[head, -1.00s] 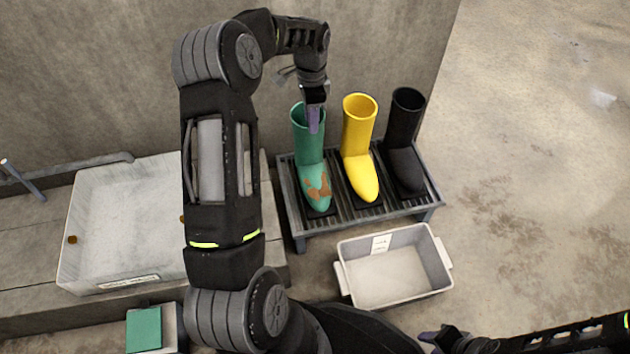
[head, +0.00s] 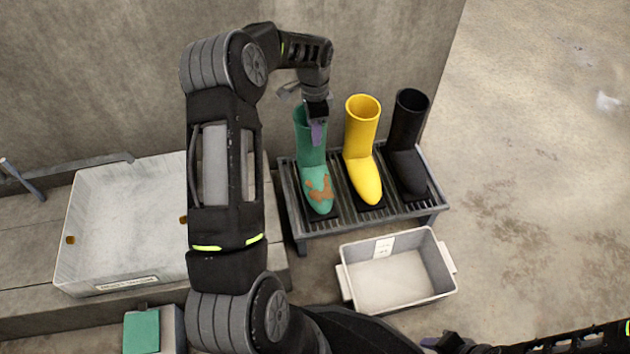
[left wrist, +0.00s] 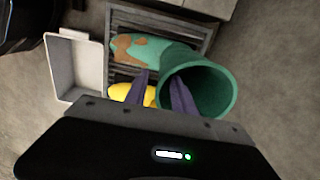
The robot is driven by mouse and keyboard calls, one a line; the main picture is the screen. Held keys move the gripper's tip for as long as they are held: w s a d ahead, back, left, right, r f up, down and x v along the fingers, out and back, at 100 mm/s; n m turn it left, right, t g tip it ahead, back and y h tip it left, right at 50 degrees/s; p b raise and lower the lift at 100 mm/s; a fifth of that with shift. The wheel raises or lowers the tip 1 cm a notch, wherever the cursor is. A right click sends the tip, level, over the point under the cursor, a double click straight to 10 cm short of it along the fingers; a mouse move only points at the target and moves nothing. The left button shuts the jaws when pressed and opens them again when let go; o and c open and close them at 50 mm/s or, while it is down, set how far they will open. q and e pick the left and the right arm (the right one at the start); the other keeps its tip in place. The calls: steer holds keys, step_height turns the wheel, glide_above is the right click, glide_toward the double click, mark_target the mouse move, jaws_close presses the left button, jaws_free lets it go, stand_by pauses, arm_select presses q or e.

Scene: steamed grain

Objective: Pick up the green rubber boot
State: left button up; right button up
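The green rubber boot (head: 312,152), with brown dirt patches on its foot, stands upright on a slatted rack at the left of the row. My left gripper (head: 317,134) is at its shaft top, fingers pointing down. In the left wrist view, the two purple fingers of the gripper (left wrist: 161,80) are apart. One shows over the opening of the green boot (left wrist: 206,66), the other outside its wall, so the rim lies between them. Contact cannot be told. My right gripper (head: 440,342) shows only partly at the bottom edge.
A yellow boot (head: 361,135) and a black boot (head: 408,130) stand to the right on the same rack (head: 299,228). A grey bin (head: 447,286) sits in front of it. A white basin (head: 88,205) is at left. Open floor lies right.

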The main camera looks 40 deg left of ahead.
arm_select(q)
step_height(320, 180, down, 3)
steer(key=shift+f+b, duration=0.2)
steer(key=shift+b, duration=0.3)
steer(key=shift+c, duration=0.4)
jaws_close()
stand_by(1.0)
